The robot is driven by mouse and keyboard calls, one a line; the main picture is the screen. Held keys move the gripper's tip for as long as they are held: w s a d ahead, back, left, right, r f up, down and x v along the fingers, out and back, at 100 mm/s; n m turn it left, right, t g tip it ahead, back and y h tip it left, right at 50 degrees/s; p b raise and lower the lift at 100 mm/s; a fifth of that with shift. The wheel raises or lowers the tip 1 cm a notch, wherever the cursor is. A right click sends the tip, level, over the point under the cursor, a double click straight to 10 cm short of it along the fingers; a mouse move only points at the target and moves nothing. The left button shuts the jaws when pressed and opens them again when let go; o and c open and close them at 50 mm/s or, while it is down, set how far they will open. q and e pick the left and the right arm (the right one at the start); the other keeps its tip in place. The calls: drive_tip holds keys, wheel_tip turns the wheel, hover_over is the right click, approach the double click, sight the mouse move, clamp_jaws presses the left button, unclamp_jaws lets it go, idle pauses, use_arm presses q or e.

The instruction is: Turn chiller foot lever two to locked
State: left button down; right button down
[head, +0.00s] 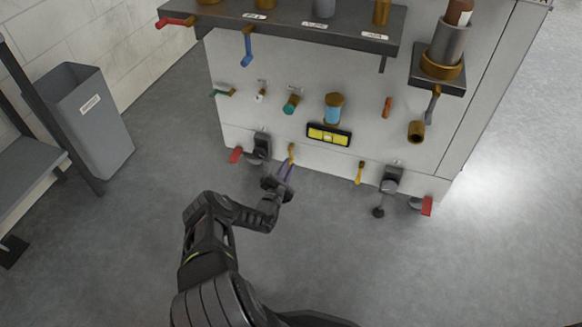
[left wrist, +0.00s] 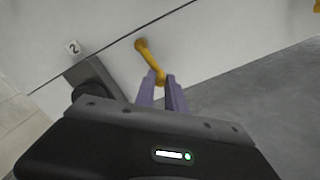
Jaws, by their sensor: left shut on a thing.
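A yellow lever (head: 291,150) sticks out low on the front of the pale machine, right of the left caster. It also shows in the left wrist view (left wrist: 150,58), hanging tilted from a round pivot. My left gripper (head: 286,171) has its purple fingers (left wrist: 163,90) closed around the lever's lower end, which they partly hide. A plate marked 2 (left wrist: 73,47) is on the panel above a dark caster mount (left wrist: 92,80). A red pedal (head: 236,155) is beside the left caster (head: 262,146). My right gripper is not in view.
A second yellow lever (head: 360,172), a right caster (head: 390,181) and another red pedal (head: 427,206) are along the machine's lower edge. Valves and a blue handle (head: 247,48) are above. A grey bin (head: 85,120) stands left. The floor in front is clear.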

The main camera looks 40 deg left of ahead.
use_arm(q)
drive_tip(key=shift+s+a+m, duration=0.15)
drive_tip(key=shift+a+m, duration=0.2)
drive_tip(key=shift+m, duration=0.35)
drive_tip(key=c, duration=1.4)
unclamp_jaws()
drive_tip(key=p+v, duration=0.4)
drive_tip(key=v, duration=0.3)
drive_tip(key=shift+s+d+f, duration=0.1)
drive_tip(key=shift+s, duration=0.3)
